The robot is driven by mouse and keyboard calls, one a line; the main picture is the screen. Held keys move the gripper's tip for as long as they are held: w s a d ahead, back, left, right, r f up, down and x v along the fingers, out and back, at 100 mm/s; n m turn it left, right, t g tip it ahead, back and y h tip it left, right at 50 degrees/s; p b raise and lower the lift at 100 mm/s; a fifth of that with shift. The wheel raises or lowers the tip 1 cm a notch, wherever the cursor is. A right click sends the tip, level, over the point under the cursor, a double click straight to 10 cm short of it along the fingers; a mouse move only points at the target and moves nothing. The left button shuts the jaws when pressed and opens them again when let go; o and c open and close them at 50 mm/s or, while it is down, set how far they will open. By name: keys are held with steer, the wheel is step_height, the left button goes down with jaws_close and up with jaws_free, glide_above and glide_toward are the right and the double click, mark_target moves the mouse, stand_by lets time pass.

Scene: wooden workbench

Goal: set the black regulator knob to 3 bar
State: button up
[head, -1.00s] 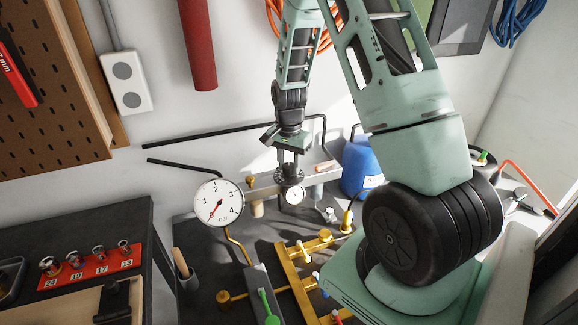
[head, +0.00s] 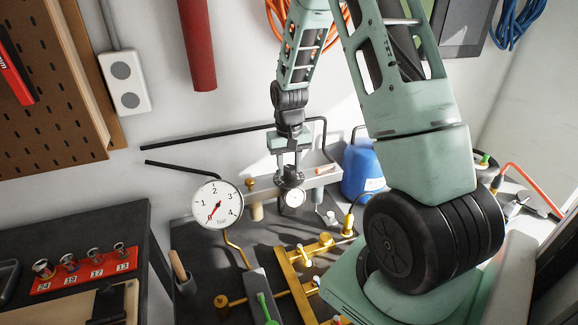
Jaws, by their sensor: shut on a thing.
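The black regulator knob (head: 291,180) sits on top of the regulator, at the grey rail by the back wall. My gripper (head: 290,173) points down from above and is shut on the knob, with a finger on each side. The fingers hide part of the knob. A small round white gauge (head: 293,197) faces out just below it; its reading is too small to tell. The large white gauge (head: 217,206), marked 1 to 4 bar, stands to the left. Its red needle points to the lower left, below the 1 mark.
Yellow pipework with valves (head: 300,275) lies in front of the regulator. A blue canister (head: 361,170) stands to its right. A red socket rack (head: 85,269) is on the dark bench at left. Black pipes run along the wall behind.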

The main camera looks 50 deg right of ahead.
mark_target(289, 167)
steer(key=shift+n, duration=0.3)
stand_by(0.4)
steer(key=o, duration=1)
steer(key=shift+c, duration=0.2)
steer(key=shift+r, duration=0.1)
step_height(289, 167, up, 17)
steer(key=b, duration=0.3)
steer(key=shift+r, duration=0.15)
